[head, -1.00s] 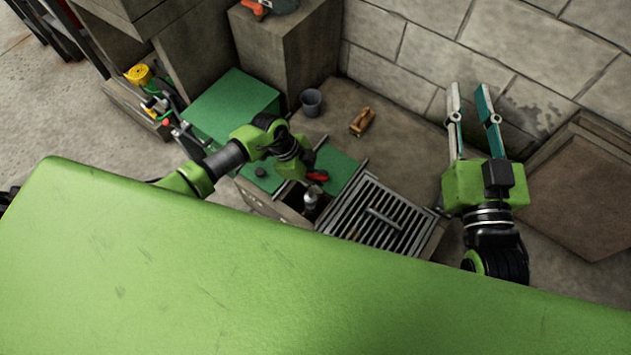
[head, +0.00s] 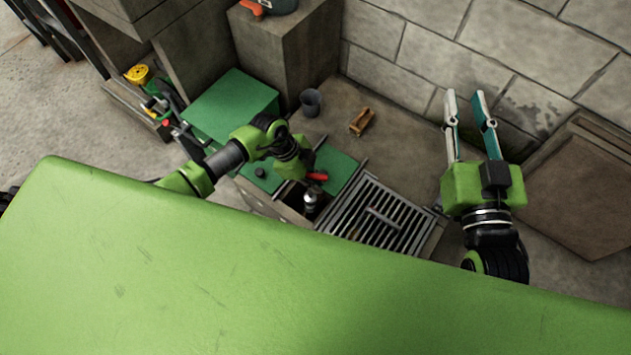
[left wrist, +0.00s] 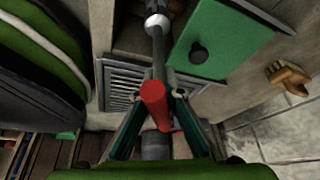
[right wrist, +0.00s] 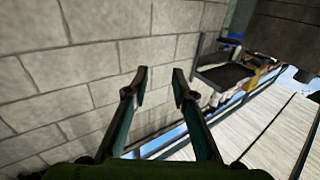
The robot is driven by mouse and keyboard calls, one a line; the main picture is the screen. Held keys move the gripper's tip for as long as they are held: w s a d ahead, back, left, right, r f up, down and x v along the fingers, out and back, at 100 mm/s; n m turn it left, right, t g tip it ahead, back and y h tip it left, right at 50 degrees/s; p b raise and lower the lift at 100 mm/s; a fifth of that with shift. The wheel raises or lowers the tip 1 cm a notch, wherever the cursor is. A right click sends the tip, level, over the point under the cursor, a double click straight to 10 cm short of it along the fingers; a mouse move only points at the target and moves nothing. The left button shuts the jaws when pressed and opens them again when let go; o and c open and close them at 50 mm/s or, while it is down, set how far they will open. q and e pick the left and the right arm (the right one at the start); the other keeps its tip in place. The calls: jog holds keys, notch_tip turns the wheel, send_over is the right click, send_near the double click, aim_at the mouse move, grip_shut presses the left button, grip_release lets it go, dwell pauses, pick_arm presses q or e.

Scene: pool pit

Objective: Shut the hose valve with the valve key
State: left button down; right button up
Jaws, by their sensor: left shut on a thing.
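The valve key has a red handle (left wrist: 154,98) and a grey shaft (left wrist: 158,48) with a pale metal head at its far end in the left wrist view. My left gripper (left wrist: 164,97) is shut on the key by its handle. In the head view the red handle (head: 317,177) shows beside my left gripper (head: 305,163), over the pit edge. A silvery metal piece (head: 310,199) shows below it in the pit opening; I cannot tell whether it is key or valve. The hose valve is not clearly visible. My right gripper (head: 464,95) is open and empty, raised near the wall.
A slatted grate (head: 372,222) lies right of the opening. Green lids (head: 340,172) with a dark knob lie around it. A grey cup (head: 311,101) and a wooden brush-like item (head: 361,122) stand on the floor behind. A block wall (head: 440,45) bounds the back.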

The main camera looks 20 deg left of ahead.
pick_arm(q)
jog(key=shift+p, duration=0.3)
pick_arm(e)
jog(key=shift+s+d+f+g+h, duration=0.15)
jog(key=shift+f+g, duration=0.25)
jog(key=shift+f, duration=0.5)
jog(key=shift+s+d+f+g+h, duration=0.15)
jog(key=shift+f+g, duration=0.25)
jog(key=shift+f, duration=0.5)
jog(key=shift+w, duration=0.1)
pick_arm(q)
jog(key=shift+f, duration=0.15)
pick_arm(e)
jog(key=shift+r, duration=0.25)
pick_arm(q)
jog(key=shift+f, duration=0.5)
pick_arm(e)
jog(key=shift+w+a+r+t, duration=0.15)
jog(key=shift+r+t, duration=0.15)
jog(key=shift+r, duration=0.2)
jog(key=shift+w+a+r+t, duration=0.1)
jog(key=shift+r+t, duration=0.2)
jog(key=shift+r, duration=0.2)
pick_arm(q)
jog(key=shift+f, duration=0.1)
pick_arm(e)
jog(key=shift+s+f, duration=0.1)
jog(key=shift+f, duration=0.05)
